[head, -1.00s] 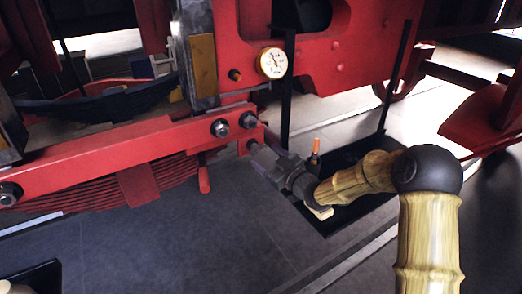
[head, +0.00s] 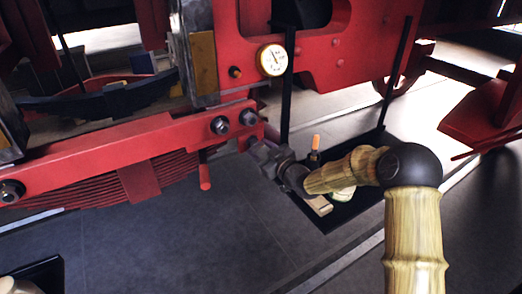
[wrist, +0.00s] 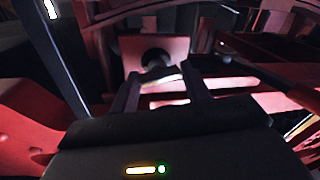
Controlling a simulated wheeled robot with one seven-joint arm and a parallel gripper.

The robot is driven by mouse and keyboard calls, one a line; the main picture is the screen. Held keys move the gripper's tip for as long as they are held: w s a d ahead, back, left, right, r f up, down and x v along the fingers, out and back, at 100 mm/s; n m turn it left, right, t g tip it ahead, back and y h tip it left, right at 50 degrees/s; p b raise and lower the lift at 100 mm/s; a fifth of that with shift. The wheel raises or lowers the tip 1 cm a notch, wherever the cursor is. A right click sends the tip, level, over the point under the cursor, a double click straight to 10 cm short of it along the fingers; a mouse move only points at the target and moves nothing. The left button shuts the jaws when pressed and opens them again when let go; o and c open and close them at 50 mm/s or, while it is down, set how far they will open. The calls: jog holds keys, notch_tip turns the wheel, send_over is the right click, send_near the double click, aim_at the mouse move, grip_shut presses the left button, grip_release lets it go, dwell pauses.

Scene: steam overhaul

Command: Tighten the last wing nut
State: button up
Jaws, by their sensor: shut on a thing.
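My gripper (head: 257,146) reaches the right end of the red beam (head: 130,145), below the gauge. In the wrist view its two fingers (wrist: 163,84) stand a little apart, with a small dark round part (wrist: 155,60) at their tips in front of a red plate (wrist: 172,50). I take this part to be the wing nut, held between the fingers; its wings cannot be made out. In the head view the gripper hides it. Two dark nuts, a left one (head: 220,125) and a right one (head: 248,118), sit on the beam's face just left of my gripper.
A round white gauge (head: 272,60) is on the red frame above. A black tray (head: 345,212) with an orange-tipped item (head: 315,143) lies behind my arm, between dark uprights. A red peg (head: 204,172) hangs under the beam.

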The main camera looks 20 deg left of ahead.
jog(key=shift+f+m+b, duration=0.25)
jog(key=shift+m+b, duration=0.75)
jog(key=shift+b, duration=0.1)
jog(key=shift+r+m+b, duration=0.2)
jog(key=shift+m+b, duration=0.1)
jog(key=shift+m, duration=0.4)
jog(key=o, duration=1)
jog(key=b+v, duration=0.3)
jog(key=v, duration=1.4)
jog(key=shift+s+d+f, duration=0.15)
jog(key=shift+s+f, duration=0.05)
jog(key=shift+f, duration=0.15)
